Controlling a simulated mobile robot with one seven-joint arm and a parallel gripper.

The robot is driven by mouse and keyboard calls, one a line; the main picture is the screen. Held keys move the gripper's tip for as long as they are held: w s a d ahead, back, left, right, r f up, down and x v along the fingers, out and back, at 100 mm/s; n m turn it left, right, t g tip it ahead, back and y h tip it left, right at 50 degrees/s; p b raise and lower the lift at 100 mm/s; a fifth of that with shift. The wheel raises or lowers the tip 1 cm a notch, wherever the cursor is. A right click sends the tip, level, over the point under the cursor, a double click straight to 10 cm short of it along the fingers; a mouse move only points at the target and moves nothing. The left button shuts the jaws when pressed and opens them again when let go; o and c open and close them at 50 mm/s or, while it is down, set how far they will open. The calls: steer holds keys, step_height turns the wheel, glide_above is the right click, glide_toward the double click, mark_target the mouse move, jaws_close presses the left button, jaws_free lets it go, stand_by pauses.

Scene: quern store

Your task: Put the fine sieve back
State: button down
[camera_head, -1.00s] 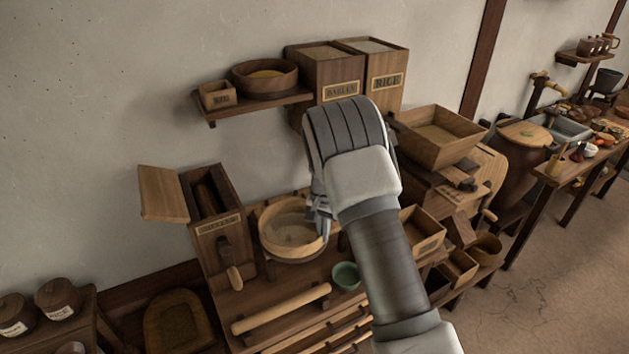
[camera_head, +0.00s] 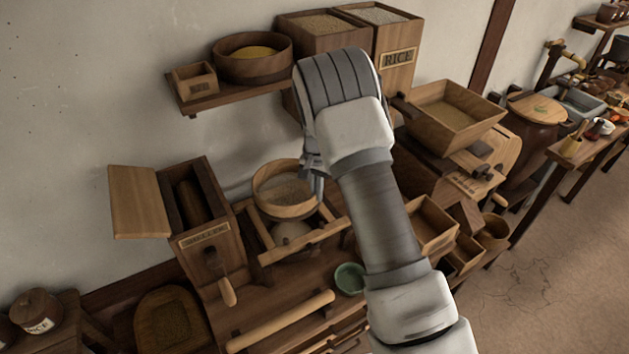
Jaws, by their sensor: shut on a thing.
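The sieve (camera_head: 271,207), a round wooden hoop with a greyish mesh bottom, is near the wall above the low bench. My gripper (camera_head: 317,181) is shut on the right side of its rim; my wrist hides part of the fingers. A wooden rail frame (camera_head: 318,236) stands below and in front of the sieve, with a pale rounded heap (camera_head: 292,236) between its rails. I cannot tell whether the sieve touches the frame's back part.
A wall shelf (camera_head: 225,101) above holds a round wooden vessel (camera_head: 252,70) and a small box (camera_head: 194,84). A lidded wooden box (camera_head: 206,235) stands left. A green bowl (camera_head: 349,278) and a rolling pin (camera_head: 279,322) lie in front. A hopper mill (camera_head: 455,125) stands right.

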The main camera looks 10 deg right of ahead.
mark_target(316, 207)
steer(key=shift+w, duration=0.3)
steer(key=shift+f+b, duration=1.55)
steer(key=shift+f, duration=1.8)
steer(key=shift+f+b, duration=0.6)
steer(key=shift+f, duration=0.05)
steer(key=c, duration=0.9)
jaws_free()
steer(key=shift+c, duration=0.2)
steer(key=shift+r, duration=0.1)
